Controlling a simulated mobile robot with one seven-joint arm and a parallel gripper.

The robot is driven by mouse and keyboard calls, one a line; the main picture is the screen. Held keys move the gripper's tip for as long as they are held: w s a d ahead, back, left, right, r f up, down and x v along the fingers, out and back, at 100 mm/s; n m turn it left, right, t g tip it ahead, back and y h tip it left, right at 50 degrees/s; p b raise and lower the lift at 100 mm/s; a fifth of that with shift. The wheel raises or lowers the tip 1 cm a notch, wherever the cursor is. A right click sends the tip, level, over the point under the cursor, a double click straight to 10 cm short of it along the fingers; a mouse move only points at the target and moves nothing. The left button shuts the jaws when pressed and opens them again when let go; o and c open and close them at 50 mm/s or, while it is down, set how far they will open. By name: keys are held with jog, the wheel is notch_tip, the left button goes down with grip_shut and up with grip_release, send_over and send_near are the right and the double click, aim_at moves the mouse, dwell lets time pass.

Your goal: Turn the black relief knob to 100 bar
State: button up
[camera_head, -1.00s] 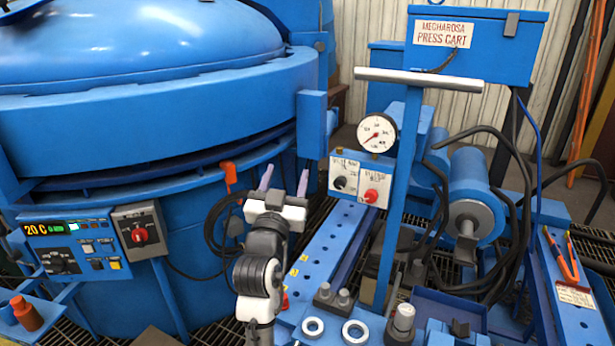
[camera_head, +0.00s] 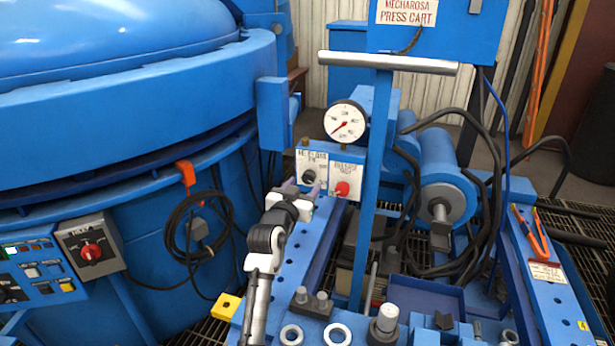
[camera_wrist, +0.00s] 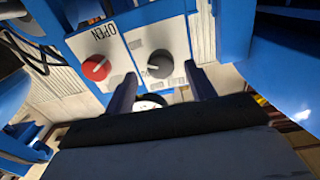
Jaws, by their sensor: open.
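The black knob (camera_head: 309,177) sits on the left white plate of a small valve panel on the press cart. In the wrist view the black knob (camera_wrist: 159,64) is just beyond my fingertips, roughly between their lines. My gripper (camera_head: 304,188) is open and empty in front of the panel; its two fingers also show in the wrist view (camera_wrist: 162,88). I cannot tell whether a finger touches the knob. The plate's scale is too small to read. A round white pressure gauge (camera_head: 345,121) with a red needle stands above the panel.
A red knob (camera_head: 342,189) sits close beside the black one, on its own plate; it also shows in the wrist view (camera_wrist: 96,67). A blue upright post (camera_head: 371,190) with a grey crossbar stands right of the panel. A large blue furnace (camera_head: 120,110) fills the left.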

aim_at(307, 180)
jog(key=shift+x, duration=2.25)
jog(key=c, duration=1)
